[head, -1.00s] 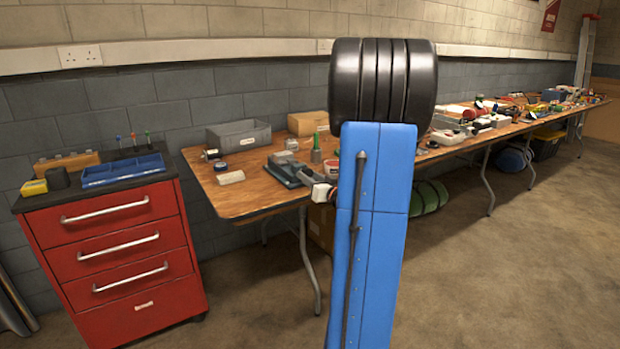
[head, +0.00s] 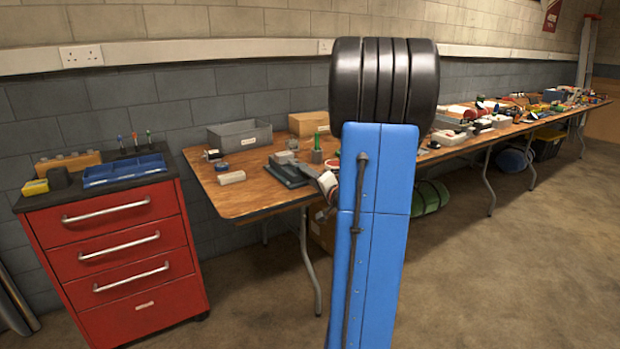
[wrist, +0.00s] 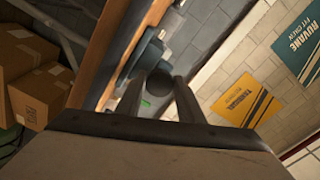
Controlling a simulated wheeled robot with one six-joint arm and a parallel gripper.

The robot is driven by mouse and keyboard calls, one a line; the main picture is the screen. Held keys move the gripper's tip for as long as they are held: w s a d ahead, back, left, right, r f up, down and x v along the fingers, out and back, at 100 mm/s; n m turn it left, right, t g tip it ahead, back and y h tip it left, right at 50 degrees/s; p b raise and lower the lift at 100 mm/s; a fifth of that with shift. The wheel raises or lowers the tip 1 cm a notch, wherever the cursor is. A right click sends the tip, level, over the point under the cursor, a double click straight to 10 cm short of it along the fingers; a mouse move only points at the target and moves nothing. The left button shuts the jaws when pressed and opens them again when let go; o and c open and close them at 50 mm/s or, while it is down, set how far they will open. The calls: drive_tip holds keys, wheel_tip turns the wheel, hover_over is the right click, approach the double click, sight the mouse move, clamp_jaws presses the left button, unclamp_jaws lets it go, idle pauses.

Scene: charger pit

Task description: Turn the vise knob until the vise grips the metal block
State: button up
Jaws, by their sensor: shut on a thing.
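The vise (head: 287,173) is a dark grey-green tool on the near part of the wooden table, close to its front edge. It also shows in the wrist view (wrist: 148,57), just beyond my fingers. A dark round knob (wrist: 160,82) sits between my fingertips in the wrist view. My gripper (wrist: 158,90) is shut on the knob. In the head view my gripper (head: 325,184) is small, tilted at the vise's front end and partly hidden by my blue arm. I cannot make out the metal block or its gap to the jaws.
The wooden table (head: 235,200) also carries a grey bin (head: 240,135), a cardboard box (head: 308,123) and a green item (head: 317,155). A red drawer cabinet (head: 125,255) stands to the left. Cardboard boxes (wrist: 40,95) show at left in the wrist view. The floor in front is clear.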

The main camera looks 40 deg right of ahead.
drive_tip(key=m, duration=0.5)
drive_tip(key=shift+m, duration=0.3)
drive_tip(key=m, duration=0.5)
drive_tip(key=shift+m, duration=0.3)
drive_tip(key=o, duration=1)
drive_tip(key=shift+r, duration=0.15)
